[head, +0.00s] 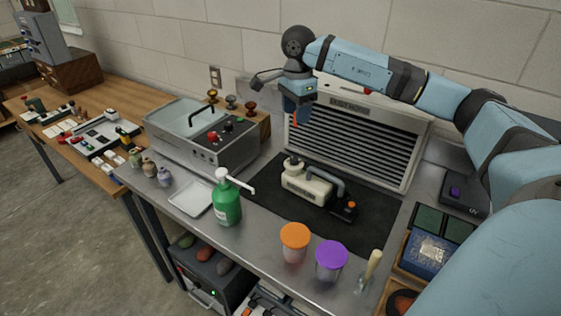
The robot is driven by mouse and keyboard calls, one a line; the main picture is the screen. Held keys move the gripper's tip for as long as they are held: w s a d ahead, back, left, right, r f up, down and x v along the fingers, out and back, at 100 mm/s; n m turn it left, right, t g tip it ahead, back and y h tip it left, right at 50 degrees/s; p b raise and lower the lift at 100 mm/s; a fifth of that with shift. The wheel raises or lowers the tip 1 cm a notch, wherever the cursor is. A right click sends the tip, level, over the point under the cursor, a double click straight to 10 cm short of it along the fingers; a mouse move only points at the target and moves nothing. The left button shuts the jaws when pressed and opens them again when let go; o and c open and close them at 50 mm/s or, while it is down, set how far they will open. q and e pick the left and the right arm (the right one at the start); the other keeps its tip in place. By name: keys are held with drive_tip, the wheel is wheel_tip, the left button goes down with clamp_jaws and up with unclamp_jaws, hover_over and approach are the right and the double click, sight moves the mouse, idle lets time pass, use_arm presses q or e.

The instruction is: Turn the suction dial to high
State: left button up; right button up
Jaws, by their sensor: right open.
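A grey slatted extraction unit (343,150) stands against the back wall, with a label strip along its top that is too small to read. A small red part (367,91) shows at its top edge, partly behind my right arm. I cannot tell whether it is the suction dial, and no dial setting is readable. My right gripper (296,119) points down in front of the unit's upper left corner. It is open and appears empty, apart from the red part. A cream device with a grey hose (306,184) lies on the black mat (262,202). My left gripper is out of view.
A glass-lidded tank with a control panel (212,146) stands left of the mat. A green pump bottle (227,201), an orange-lidded cup (294,240) and a purple-lidded cup (331,260) stand along the front.

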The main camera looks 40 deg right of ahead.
sight(294, 158)
wheel_tip(294, 158, down, 15)
drive_tip(key=shift+r+p, duration=0.2)
drive_tip(key=shift+p, duration=0.25)
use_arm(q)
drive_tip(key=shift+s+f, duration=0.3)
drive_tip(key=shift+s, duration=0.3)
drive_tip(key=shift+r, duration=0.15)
use_arm(e)
drive_tip(key=c, duration=0.9)
